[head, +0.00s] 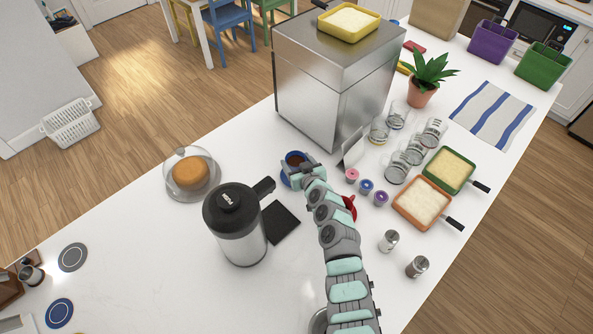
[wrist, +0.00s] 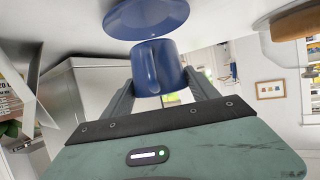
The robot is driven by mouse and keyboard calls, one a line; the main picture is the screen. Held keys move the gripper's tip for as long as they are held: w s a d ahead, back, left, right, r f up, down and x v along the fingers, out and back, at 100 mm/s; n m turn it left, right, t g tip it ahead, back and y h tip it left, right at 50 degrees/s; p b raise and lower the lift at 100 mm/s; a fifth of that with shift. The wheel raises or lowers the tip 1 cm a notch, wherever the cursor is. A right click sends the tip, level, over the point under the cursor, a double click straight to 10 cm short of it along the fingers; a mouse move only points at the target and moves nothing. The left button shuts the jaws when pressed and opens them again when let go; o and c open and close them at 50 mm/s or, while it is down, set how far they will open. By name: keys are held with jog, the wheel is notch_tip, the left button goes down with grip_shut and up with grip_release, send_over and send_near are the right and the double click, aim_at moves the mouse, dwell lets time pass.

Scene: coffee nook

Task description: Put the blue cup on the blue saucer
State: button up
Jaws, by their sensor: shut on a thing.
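The blue cup (head: 295,156) is at the end of my arm, near the front of the steel machine, with something dark brown inside. My gripper (head: 303,174) is shut on it. In the wrist view the blue cup (wrist: 158,66) is between the two fingers of my gripper (wrist: 160,88). The blue saucer (wrist: 147,18) shows right beside the cup, against the white counter, in this upside-down view. In the head view only a sliver of the saucer (head: 286,181) shows, left of my gripper.
A steel machine (head: 335,75) stands just behind. A cake under a glass dome (head: 190,173) and a black-lidded canister (head: 236,225) are to the left. Small pods (head: 366,187), glasses (head: 398,168) and food trays (head: 422,203) are to the right.

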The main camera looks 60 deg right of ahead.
aim_at(297, 168)
jog(key=shift+w+f+b, duration=0.1)
jog(key=shift+f+b, duration=0.75)
jog(key=shift+f, duration=1)
jog(key=shift+f, duration=0.15)
jog(key=o, duration=1.7)
jog(key=shift+a+r, duration=0.1)
jog(key=shift+r, duration=0.15)
jog(key=shift+p+v, duration=0.95)
jog(key=shift+v, duration=4.95)
jog(key=shift+f, duration=0.15)
